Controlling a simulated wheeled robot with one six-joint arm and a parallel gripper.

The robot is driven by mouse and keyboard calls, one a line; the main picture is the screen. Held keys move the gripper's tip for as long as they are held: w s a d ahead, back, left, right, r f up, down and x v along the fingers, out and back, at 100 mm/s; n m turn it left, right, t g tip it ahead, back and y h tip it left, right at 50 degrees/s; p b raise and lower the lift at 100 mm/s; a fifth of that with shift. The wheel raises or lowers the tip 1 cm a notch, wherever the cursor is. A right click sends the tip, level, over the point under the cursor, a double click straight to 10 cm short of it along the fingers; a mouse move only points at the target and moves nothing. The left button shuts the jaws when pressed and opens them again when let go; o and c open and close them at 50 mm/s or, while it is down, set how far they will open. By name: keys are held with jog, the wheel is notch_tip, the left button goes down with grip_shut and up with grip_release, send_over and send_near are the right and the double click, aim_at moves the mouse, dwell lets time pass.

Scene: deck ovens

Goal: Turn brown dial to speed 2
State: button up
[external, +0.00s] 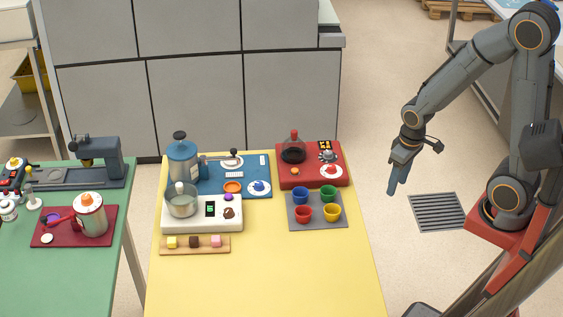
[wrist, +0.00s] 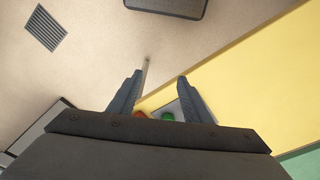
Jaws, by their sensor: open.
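The brown dial (external: 229,212) sits on the right part of a white appliance base (external: 190,227) on the yellow table. A small dark display (external: 210,208) with a green mark is left of the dial; its figure is too small to read. A clear bowl (external: 181,202) stands on the base's left part. My gripper (external: 398,187) is raised off the table's right side, far from the dial, and points down. In the wrist view, my gripper (wrist: 160,80) has its two fingers apart with nothing held. The dial does not show in the wrist view.
A purple knob (external: 228,197) lies just behind the dial. A grey tray (external: 292,222) holds several coloured cups right of the base. A red unit (external: 283,180) and a blue board (external: 255,172) stand behind. The yellow table's front (external: 270,285) is clear.

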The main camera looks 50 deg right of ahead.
jog(key=w+a+n+b, duration=0.1)
jog(key=w+a+n, duration=0.2)
jog(key=w, duration=0.4)
jog(key=w+a+n+b, duration=0.1)
jog(key=w+a+n, duration=0.2)
jog(key=w, duration=0.4)
jog(key=n+g+b, duration=0.1)
jog(key=n+b, duration=0.5)
jog(key=n, duration=1)
send_over(228, 210)
jog(key=shift+d+f, duration=0.1)
jog(key=shift+f+p, duration=1.15)
jog(key=shift+f, duration=2.65)
jog(key=c, duration=1.1)
jog(key=shift+o, duration=0.2)
